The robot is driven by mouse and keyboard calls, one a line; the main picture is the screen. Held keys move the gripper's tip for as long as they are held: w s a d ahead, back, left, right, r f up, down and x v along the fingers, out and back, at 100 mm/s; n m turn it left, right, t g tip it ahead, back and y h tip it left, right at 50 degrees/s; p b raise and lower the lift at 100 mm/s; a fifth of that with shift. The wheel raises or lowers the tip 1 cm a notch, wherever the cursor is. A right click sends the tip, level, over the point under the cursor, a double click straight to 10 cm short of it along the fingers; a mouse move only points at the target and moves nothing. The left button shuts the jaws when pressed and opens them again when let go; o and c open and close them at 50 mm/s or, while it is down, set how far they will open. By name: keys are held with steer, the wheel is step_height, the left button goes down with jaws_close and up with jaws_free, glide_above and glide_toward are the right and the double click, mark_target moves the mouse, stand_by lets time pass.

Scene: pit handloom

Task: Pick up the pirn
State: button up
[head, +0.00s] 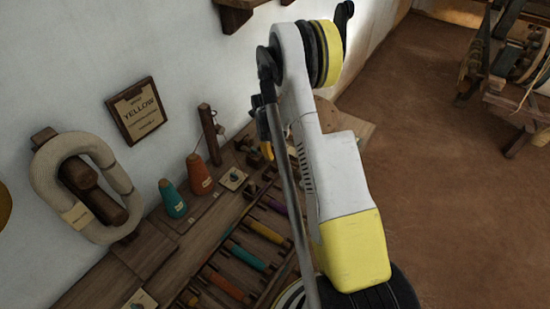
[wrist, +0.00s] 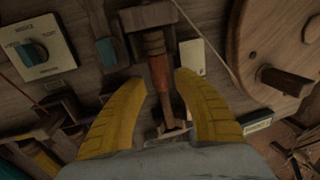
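In the wrist view a pirn (wrist: 158,72), wooden with a reddish-orange wound part, sits in a wooden holder on the bench. My gripper (wrist: 160,82) is open, with one yellow finger on each side of the pirn and visible gaps between. I cannot tell how far above it the fingertips are. In the head view my arm hides most of the gripper. Several pirns in teal, orange, yellow and purple, such as the teal pirn (head: 249,257), lie in a slotted rack (head: 229,276) on the bench.
A round wooden wheel (wrist: 273,38) with a handle stands close right of the gripper. A knob plate (wrist: 38,52) is at the left. An orange cone (head: 199,175) and a teal cone (head: 173,200) stand by the wall.

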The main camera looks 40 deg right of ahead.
steer(key=f, duration=0.2)
steer(key=shift+d+f+b, duration=0.35)
steer(key=shift+f+b, duration=0.05)
jaws_close()
steer(key=shift+r, duration=0.1)
